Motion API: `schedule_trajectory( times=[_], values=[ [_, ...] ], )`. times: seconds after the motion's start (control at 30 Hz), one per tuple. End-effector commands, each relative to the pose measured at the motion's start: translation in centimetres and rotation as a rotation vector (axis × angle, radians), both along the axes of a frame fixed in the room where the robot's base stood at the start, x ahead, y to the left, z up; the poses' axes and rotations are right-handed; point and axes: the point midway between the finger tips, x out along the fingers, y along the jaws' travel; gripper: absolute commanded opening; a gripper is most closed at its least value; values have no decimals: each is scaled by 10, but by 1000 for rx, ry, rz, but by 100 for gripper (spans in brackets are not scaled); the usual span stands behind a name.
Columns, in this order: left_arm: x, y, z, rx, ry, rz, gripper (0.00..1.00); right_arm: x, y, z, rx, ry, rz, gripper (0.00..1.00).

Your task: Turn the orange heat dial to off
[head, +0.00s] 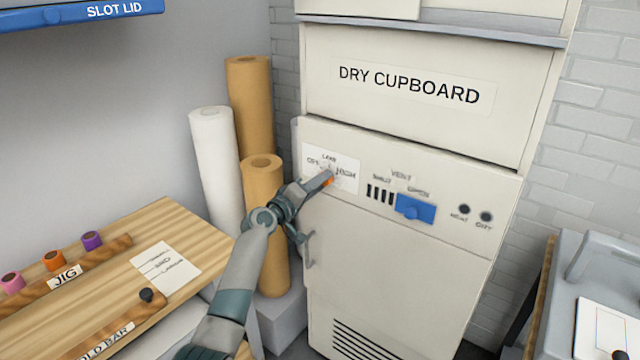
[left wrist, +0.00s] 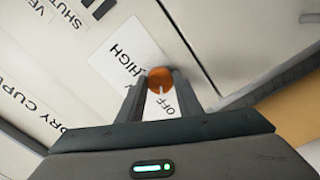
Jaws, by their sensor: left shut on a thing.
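The orange heat dial (head: 328,181) is on a white label on the dry cupboard's front panel, partly hidden by my left gripper (head: 322,183). The label reads OFF at left, a blurred word above, and HIGH at right. In the left wrist view the orange dial (left wrist: 160,78) sits between the two fingers of my left gripper (left wrist: 158,88), which is shut on it. A pale mark shows on the dial's near side, towards the word OFF; its exact setting is hard to tell. My right gripper is not in view.
The dry cupboard (head: 400,270) also has a blue vent slider (head: 416,209) to the right of the dial. Paper rolls (head: 213,165) stand left of the cupboard. A wooden bench (head: 165,225) with a jig is at left, a grey case (head: 600,265) at right.

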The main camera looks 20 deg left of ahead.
Motion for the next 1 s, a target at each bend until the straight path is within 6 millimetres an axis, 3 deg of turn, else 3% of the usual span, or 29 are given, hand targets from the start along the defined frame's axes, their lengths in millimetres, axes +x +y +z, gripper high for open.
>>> schedule_trajectory(
  times=[0.07, 0.1, 0.17, 0.67, 1.0],
  values=[
    [0, -1, -2, 0, 3, -2, 10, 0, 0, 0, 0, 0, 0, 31],
    [0, -1, -2, 0, 3, -2, 39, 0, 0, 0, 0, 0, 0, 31],
    [0, -1, -2, 1, 3, -1, 51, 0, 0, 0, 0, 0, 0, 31],
    [-6, 2, -1, 3, -1, 0, 51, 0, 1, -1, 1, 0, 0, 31],
    [-42, 16, -3, 3, 0, 0, 51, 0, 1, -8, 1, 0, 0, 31]
  ],
)
